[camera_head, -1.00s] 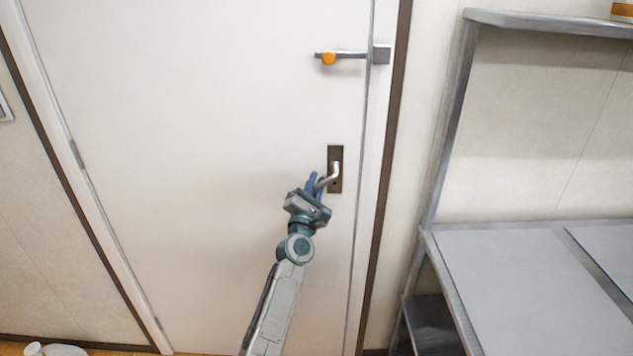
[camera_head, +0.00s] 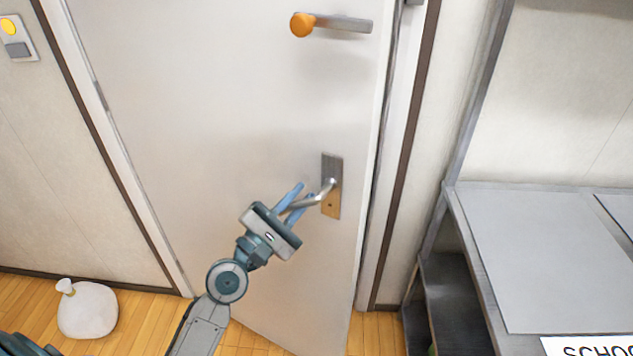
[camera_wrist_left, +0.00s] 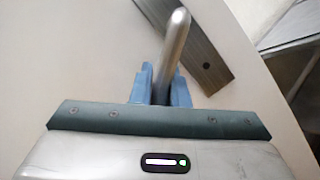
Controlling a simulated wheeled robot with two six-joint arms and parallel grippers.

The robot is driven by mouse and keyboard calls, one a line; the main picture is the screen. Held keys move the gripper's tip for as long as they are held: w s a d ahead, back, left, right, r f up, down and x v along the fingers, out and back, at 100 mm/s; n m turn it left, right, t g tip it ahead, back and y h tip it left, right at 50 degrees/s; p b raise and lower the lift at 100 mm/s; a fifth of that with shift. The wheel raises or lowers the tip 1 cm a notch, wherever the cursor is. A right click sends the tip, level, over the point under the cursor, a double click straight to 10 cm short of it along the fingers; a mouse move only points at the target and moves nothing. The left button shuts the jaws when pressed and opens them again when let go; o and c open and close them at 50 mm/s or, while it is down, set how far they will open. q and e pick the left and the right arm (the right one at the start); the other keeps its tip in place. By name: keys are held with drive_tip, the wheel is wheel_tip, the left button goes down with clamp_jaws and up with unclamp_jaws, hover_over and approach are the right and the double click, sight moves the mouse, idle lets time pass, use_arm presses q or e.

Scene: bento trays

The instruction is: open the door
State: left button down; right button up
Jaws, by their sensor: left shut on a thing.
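The white door (camera_head: 230,120) stands ajar, its right edge swung toward me and apart from the frame (camera_head: 405,150). A silver lever handle (camera_head: 326,190) on a metal plate (camera_head: 332,170) sits near that edge. My left gripper (camera_head: 300,203) is shut on the lever, its blue fingers on either side of it. In the left wrist view the lever (camera_wrist_left: 173,50) runs between the two fingers, with the plate (camera_wrist_left: 200,55) behind. A latch bar with an orange knob (camera_head: 303,25) is on the door higher up. My right gripper is not in view.
A grey shelf unit with a table-like top (camera_head: 540,260) stands to the right of the frame. A pale round sack-like object (camera_head: 88,310) lies on the wooden floor at the lower left. A wall panel with a yellow button (camera_head: 12,28) is at the upper left.

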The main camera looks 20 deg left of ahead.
use_arm(q)
drive_tip(key=shift+s+a+r+h, duration=0.15)
drive_tip(key=shift+s+h, duration=0.25)
drive_tip(key=shift+s, duration=0.55)
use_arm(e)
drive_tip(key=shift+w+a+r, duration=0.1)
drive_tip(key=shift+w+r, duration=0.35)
use_arm(q)
drive_tip(key=shift+w, duration=0.1)
drive_tip(key=c, duration=1.4)
unclamp_jaws()
drive_tip(key=shift+a, duration=0.1)
